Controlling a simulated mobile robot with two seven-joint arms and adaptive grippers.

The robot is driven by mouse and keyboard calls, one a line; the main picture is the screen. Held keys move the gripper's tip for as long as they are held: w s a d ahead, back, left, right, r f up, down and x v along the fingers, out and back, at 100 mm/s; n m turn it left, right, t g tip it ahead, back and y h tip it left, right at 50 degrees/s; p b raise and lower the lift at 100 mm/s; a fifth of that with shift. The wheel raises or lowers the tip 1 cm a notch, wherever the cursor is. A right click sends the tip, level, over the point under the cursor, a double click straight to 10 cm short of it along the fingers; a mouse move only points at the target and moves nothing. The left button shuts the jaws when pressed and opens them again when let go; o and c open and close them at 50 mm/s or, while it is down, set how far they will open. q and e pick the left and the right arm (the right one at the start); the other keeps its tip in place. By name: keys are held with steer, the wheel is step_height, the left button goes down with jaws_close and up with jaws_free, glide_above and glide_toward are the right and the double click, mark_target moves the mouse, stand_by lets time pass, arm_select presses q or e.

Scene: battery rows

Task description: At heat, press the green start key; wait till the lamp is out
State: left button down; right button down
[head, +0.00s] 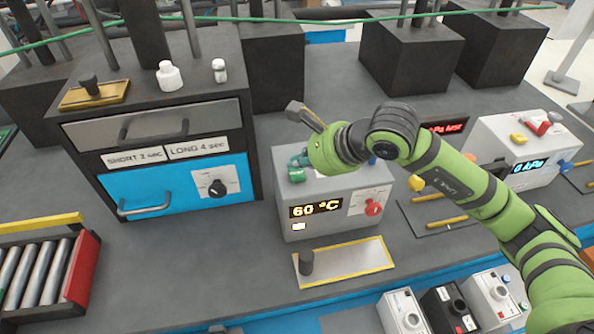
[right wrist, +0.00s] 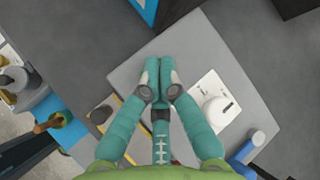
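A grey heater box (head: 330,225) stands mid-table in the head view. Its display (head: 316,208) reads 60 °C, and a small white lamp (head: 298,227) beneath it looks lit. A red dial (head: 373,207) sits on a white plate at its right. My right gripper (head: 297,168) is over the left part of the box top. In the right wrist view its teal fingers (right wrist: 160,72) are together at the tips with nothing seen between them, over the grey box top (right wrist: 205,55). I cannot make out the green start key; the fingers may hide it. My left gripper is not in view.
A black and blue press cabinet (head: 165,140) with a drawer stands to the left. A yellow-edged plate (head: 345,262) with a dark post lies in front of the box. A pressure unit (head: 525,150) stands at right, and a rack of rollers (head: 40,270) at far left.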

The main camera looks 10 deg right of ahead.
mark_target(300, 176)
steer(key=shift+r+p, duration=1.2)
steer(key=shift+r, duration=1.35)
steer(key=shift+f, duration=0.1)
